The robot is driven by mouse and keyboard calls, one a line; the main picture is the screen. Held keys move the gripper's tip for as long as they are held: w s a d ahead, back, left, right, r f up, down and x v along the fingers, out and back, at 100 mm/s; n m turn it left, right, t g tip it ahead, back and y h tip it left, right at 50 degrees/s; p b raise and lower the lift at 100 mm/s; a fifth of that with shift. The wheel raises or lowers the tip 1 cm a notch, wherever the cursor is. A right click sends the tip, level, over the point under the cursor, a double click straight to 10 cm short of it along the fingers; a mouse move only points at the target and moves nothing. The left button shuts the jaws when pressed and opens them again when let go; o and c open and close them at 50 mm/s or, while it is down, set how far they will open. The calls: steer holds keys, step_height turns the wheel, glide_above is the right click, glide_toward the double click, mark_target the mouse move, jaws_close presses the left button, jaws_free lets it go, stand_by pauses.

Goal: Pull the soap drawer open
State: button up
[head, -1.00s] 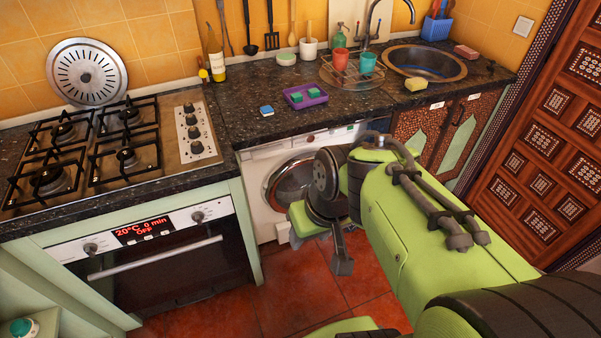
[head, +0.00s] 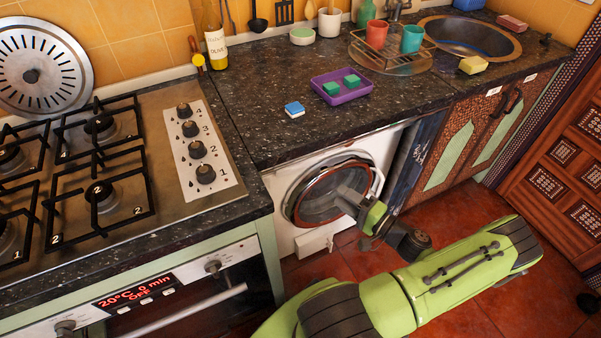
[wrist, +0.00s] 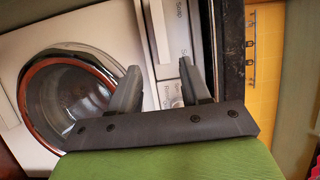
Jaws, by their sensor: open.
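The white washing machine (head: 378,150) stands under the counter, with its round brown-rimmed door (head: 320,190) facing me. In the wrist view, turned on its side, the pale soap drawer front (wrist: 181,25) with "Soap" lettering is at the top centre, beyond my fingers. It looks flush with the panel. My gripper (wrist: 158,75) is open and empty, with its two dark fingers toward the control panel. In the head view my gripper (head: 345,193) is in front of the door. I cannot tell whether a finger touches the machine.
The dark counter (head: 250,110) overhangs the machine; its edge (wrist: 232,50) is close to the right finger in the wrist view. The oven (head: 185,300) is at the left, the patterned cabinet (head: 455,155) at the right. Red tiled floor (head: 330,265) lies below.

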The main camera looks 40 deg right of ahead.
mark_target(298, 169)
steer(key=w, duration=0.4)
steer(key=w+a+b, duration=0.1)
steer(key=w, duration=0.4)
steer(key=w+b, duration=0.1)
steer(key=w, duration=0.4)
steer(key=shift+w+a, duration=0.25)
steer(key=shift+a, duration=0.1)
steer(key=shift+f, duration=0.1)
jaws_close()
steer(key=shift+s, duration=0.1)
